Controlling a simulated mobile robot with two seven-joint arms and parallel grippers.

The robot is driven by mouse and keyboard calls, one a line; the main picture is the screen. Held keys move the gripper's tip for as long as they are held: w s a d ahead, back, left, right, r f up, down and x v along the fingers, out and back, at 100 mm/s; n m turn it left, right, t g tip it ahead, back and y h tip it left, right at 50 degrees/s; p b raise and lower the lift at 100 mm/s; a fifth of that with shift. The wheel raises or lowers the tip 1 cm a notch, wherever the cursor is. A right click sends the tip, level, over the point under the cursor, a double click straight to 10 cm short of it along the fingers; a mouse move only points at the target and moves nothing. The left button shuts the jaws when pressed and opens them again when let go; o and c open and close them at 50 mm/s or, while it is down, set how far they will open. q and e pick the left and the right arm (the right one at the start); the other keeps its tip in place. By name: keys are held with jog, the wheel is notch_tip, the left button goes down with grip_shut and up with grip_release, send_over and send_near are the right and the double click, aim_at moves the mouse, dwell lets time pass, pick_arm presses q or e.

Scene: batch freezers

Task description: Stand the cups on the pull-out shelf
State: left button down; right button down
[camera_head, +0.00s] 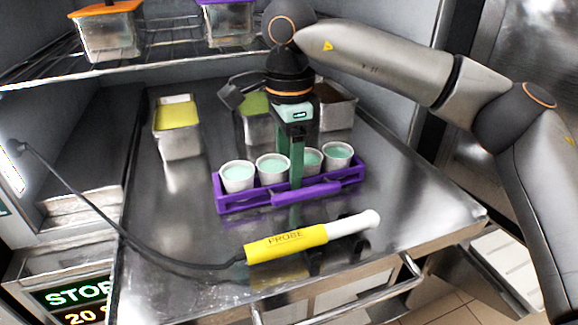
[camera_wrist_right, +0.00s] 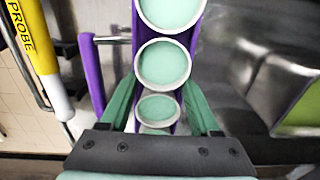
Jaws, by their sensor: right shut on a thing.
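Several white cups with pale green contents (camera_head: 237,177) stand upright in a row in a purple carrier (camera_head: 345,185). The carrier is over the middle of the metal pull-out shelf (camera_head: 420,200); I cannot tell whether it touches the shelf. My right gripper (camera_head: 294,180) points down at the carrier's middle, its green fingers shut on the carrier from its front and back sides. In the right wrist view the fingers (camera_wrist_right: 160,110) lie on either side of the carrier, with cups (camera_wrist_right: 163,65) between and beyond them. My left gripper is not in view.
A yellow-and-white probe (camera_head: 287,243) lies in front of the carrier, its dark cable running left. Metal tubs, one with yellow contents (camera_head: 177,128), stand behind. A wire rack (camera_head: 160,48) with lidded containers is above. Bare shelf lies right of the carrier.

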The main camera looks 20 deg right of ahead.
jog(key=shift+r, duration=0.1)
jog(key=shift+c, duration=0.6)
grip_release()
notch_tip(320, 180, up, 12)
jog(key=p, duration=0.2)
jog(key=shift+p, duration=0.4)
